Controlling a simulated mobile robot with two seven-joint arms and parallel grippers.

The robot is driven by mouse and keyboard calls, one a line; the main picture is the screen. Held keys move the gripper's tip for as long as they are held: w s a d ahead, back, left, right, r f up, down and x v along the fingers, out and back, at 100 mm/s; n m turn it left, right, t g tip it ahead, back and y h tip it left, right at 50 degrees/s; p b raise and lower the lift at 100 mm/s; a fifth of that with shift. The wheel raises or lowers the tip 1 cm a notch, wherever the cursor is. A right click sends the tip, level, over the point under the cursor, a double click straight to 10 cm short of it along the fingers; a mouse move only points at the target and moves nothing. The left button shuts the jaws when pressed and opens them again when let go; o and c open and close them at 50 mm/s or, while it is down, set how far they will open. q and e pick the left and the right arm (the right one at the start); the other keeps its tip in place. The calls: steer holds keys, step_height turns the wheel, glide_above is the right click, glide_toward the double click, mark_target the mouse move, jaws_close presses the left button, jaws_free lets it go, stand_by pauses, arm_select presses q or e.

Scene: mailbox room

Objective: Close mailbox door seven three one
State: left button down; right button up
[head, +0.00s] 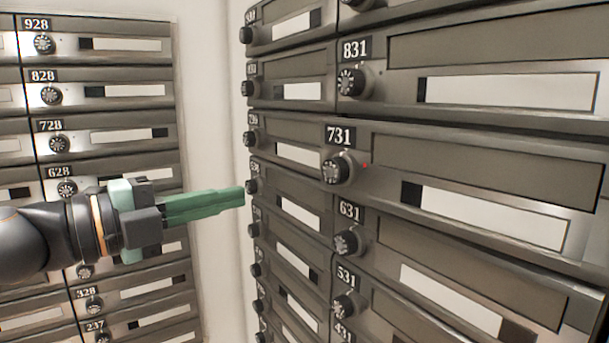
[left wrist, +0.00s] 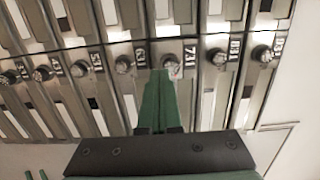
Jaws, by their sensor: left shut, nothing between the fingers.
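Mailbox door 731 (head: 450,160) is a grey metal door in the right-hand bank in the head view. Its number plate and round knob (head: 338,167) sit a little out of line with the doors above and below, so its left side seems to stand slightly proud. My left gripper (head: 243,196) comes in from the left with its green fingers shut and empty, pointing right, left of the knob. In the left wrist view the fingertips (left wrist: 163,75) appear just below the 731 knob (left wrist: 172,62); whether they touch is unclear. My right gripper is not in view.
Doors 831 (head: 490,75) above and 631 (head: 450,235) below sit close to 731 and look flush. Another bank (head: 120,90) stands on the left, behind my left arm. A pale wall strip (head: 210,100) lies between the banks.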

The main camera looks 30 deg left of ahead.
arm_select(q)
steer(key=p+x, duration=0.7)
steer(key=x, duration=0.6)
steer(key=shift+w+d+p, duration=0.3)
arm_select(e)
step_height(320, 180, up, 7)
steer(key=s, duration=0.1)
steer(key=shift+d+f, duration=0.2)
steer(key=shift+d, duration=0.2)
